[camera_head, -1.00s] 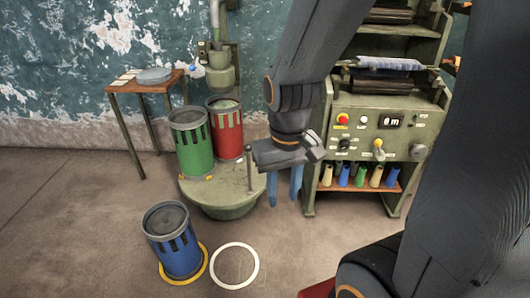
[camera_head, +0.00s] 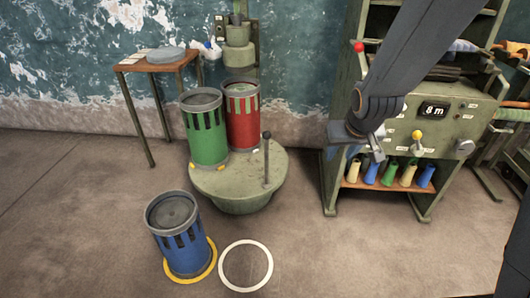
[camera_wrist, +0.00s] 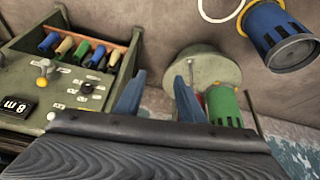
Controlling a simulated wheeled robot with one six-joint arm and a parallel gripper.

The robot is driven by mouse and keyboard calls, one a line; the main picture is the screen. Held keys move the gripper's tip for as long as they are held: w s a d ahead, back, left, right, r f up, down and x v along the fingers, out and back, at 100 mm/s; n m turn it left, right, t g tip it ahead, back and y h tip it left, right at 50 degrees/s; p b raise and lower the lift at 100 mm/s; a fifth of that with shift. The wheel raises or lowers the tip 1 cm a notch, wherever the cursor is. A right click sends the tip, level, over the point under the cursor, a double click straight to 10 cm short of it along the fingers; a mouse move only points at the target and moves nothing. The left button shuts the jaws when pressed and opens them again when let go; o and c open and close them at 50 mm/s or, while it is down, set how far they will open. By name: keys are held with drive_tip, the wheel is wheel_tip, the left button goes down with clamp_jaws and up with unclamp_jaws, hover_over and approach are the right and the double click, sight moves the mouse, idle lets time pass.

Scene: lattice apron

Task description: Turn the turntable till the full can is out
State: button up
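The round grey-green turntable (camera_head: 237,187) stands on the floor with an upright post (camera_head: 266,160) at its right side. A green can (camera_head: 206,140) stands at its front left and a red can (camera_head: 242,128) behind, below a spout (camera_head: 239,50). A blue can (camera_head: 178,240) stands on the floor in a yellow ring (camera_head: 212,262); grey shows inside its top. I cannot tell how full the green and red cans are. My gripper (camera_wrist: 158,95) is open and empty, its blue fingers apart. It is right of the turntable, by the control cabinet, touching no can or post.
A white ring (camera_head: 246,287) lies empty on the floor right of the blue can. The control cabinet (camera_head: 440,145) has a lit display, a yellow-knobbed lever (camera_head: 417,136) and a shelf of coloured spools. A small table (camera_head: 157,63) stands at the back left.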

sight(268, 149)
drive_tip(key=w+a+f+n+t+y+b, duration=0.1)
drive_tip(key=w+a+f+t+b, duration=0.15)
drive_tip(key=w+f+b, duration=0.35)
drive_tip(key=w+a+f+t+y+b, duration=0.1)
drive_tip(key=w+a+f+b, duration=0.25)
drive_tip(key=w, duration=0.45)
drive_tip(key=w+a+f+n+t+y+b, duration=0.1)
drive_tip(key=w+a+f+t+b, duration=0.1)
drive_tip(key=w+a+f+b, duration=0.45)
drive_tip(key=w+a+f+n+t+y+b, duration=0.1)
drive_tip(key=w+a+f+y+b, duration=0.1)
drive_tip(key=w+f+b, duration=0.1)
drive_tip(key=w+a+f+n+t+y+b, duration=0.1)
drive_tip(key=w+a+f+t+y+b, duration=0.1)
drive_tip(key=w+a+f+b, duration=0.1)
drive_tip(key=w+a+f+t+y+b, duration=0.1)
drive_tip(key=w+a+f+y+b, duration=0.1)
drive_tip(key=w+a+f+b, duration=0.1)
drive_tip(key=shift+w+a+f+n, duration=0.25)
drive_tip(key=shift+w+f+n, duration=0.15)
drive_tip(key=shift+w, duration=0.15)
drive_tip(key=b+x, duration=0.3)
drive_tip(key=x, duration=0.4)
drive_tip(key=shift+w+a+r, duration=0.2)
drive_tip(key=shift+w+r, duration=0.05)
clamp_jaws()
